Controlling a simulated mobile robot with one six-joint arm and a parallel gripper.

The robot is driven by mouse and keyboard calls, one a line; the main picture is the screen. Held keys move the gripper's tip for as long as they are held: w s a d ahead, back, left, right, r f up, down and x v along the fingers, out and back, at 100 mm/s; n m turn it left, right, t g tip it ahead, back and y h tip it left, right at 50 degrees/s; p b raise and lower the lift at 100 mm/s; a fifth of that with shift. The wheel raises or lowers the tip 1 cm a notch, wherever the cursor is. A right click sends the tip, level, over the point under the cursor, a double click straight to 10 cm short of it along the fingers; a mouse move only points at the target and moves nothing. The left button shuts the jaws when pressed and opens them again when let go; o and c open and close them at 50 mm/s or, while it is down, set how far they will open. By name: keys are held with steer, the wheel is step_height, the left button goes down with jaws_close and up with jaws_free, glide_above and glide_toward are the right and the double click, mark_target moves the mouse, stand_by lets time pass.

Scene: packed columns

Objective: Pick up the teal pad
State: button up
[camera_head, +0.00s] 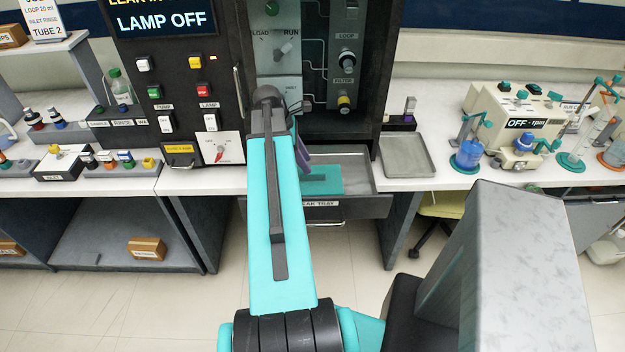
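The teal pad (322,180) lies flat in the open leak tray (348,160), a grey drawer pulled out below the tall dark cabinet. Its left part is cut off from view by my arm. My teal arm reaches forward across the middle of the view. My gripper (301,153) is mostly hidden behind the arm's far end, above the left side of the tray.
The dark cabinet (350,115) rises behind the tray, with a switch panel (180,90) on its left. A shallow grey tray (407,156) sits on the right counter, near a beige pump unit (515,118). Small bottles and blocks line the left counter. Open floor lies below the drawer.

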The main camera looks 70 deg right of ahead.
mark_target(313, 176)
steer(key=shift+s+f, duration=0.1)
stand_by(0.3)
steer(key=shift+p+x, duration=0.8)
steer(key=shift+x, duration=0.45)
steer(key=shift+p+x, duration=0.3)
steer(key=shift+x, duration=0.9)
steer(key=shift+d, duration=0.1)
jaws_close()
